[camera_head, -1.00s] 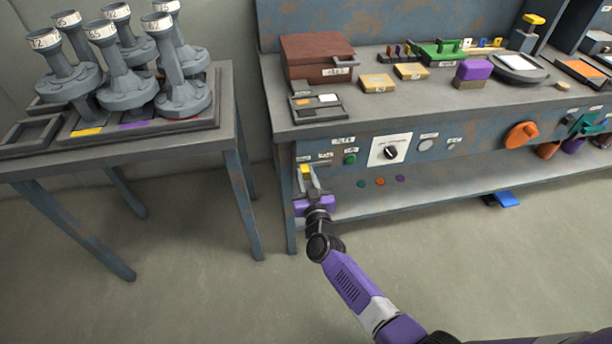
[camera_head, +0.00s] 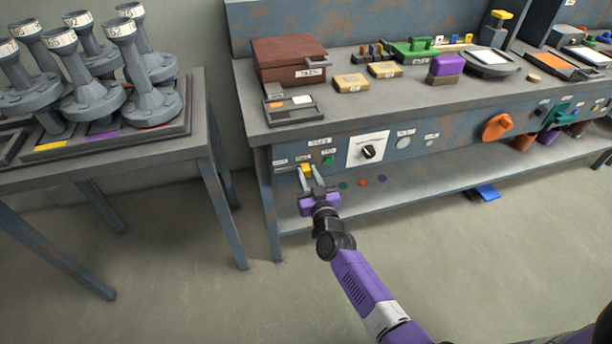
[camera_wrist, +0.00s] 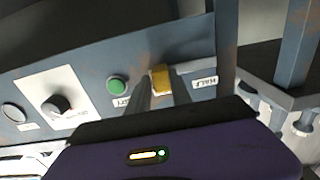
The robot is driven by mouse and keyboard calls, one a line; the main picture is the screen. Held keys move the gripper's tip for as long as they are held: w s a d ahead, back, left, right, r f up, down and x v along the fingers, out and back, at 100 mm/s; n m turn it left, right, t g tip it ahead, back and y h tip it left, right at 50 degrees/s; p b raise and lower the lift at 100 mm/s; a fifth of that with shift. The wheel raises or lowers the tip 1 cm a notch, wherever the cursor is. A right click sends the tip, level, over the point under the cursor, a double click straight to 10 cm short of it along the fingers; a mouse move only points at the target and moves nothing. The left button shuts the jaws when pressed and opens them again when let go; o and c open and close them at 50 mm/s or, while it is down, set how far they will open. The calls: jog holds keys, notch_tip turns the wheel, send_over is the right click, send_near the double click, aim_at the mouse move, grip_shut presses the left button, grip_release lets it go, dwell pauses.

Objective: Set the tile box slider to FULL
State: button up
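The tile box slider is a yellow knob (camera_head: 306,168) on a pale track at the left end of the bench's front panel; it also shows in the wrist view (camera_wrist: 161,78). My gripper (camera_head: 311,181) reaches it from the front, with one finger on each side, shut on the knob; in the wrist view, its fingers (camera_wrist: 160,93) flank the knob. Small white labels sit above the track; the knob is below the right one (camera_head: 302,158). One label (camera_wrist: 205,82) stands beside the knob in the wrist view. I cannot read the labels surely.
A green button (camera_head: 327,161) is just right of the slider, then a dial on a white plate (camera_head: 368,152). The brown tile box (camera_head: 289,60) stands on the bench above. A table with grey stands (camera_head: 150,100) is at left. The floor in front is clear.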

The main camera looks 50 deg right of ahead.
jog(key=o, duration=0.3)
jog(key=shift+d, duration=0.15)
jog(key=shift+s, duration=0.1)
jog(key=p+v, duration=0.1)
jog(key=v, duration=0.6)
jog(key=shift+s+a, duration=0.25)
jog(key=shift+s, duration=0.05)
